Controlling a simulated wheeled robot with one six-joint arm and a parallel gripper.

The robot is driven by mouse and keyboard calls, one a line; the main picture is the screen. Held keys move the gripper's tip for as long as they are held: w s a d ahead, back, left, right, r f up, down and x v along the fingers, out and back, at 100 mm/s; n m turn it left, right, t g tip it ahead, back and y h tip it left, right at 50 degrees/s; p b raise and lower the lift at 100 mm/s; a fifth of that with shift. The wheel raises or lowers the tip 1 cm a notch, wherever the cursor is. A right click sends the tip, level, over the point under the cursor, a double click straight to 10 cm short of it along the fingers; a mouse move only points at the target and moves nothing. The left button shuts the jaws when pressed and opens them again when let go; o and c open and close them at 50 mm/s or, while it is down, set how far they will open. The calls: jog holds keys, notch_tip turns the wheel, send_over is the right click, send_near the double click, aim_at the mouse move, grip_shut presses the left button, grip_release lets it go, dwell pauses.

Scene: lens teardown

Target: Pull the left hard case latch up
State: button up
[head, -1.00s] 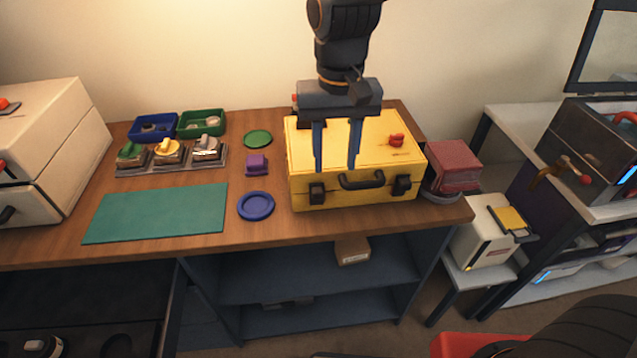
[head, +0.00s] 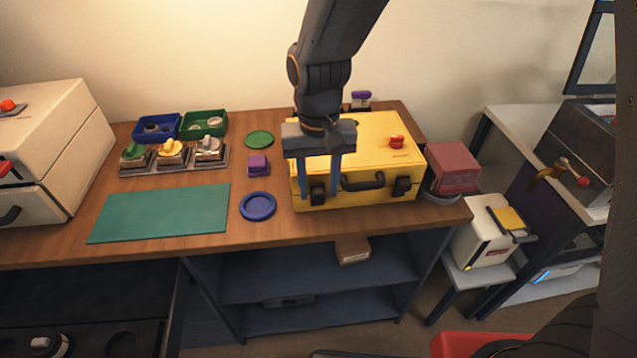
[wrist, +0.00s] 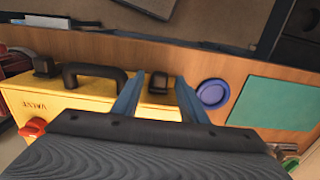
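The yellow hard case (head: 382,150) stands shut on the wooden bench, with a dark handle (head: 362,181) on its front. The left latch (head: 317,193) is a dark block on the front, left of the handle; the right latch (head: 402,187) sits to the handle's right. My gripper (head: 319,193) is open, its two blue fingers on either side of the left latch in the head view. In the wrist view the left latch (wrist: 159,82) shows between the spread fingertips (wrist: 157,84). I cannot tell whether the fingers touch it.
A blue round dish (head: 257,206), a purple block (head: 259,165) and a teal mat (head: 160,213) lie left of the case. A red knob (head: 396,142) is on the lid. A reddish stack (head: 453,168) stands right of the case. The bench's front edge is close below the latches.

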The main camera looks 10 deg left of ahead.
grip_shut()
jog(key=shift+w+r+p, duration=0.1)
jog(key=shift+r+p, duration=1)
jog(key=shift+r, duration=0.05)
grip_release()
jog(key=shift+r, duration=0.1)
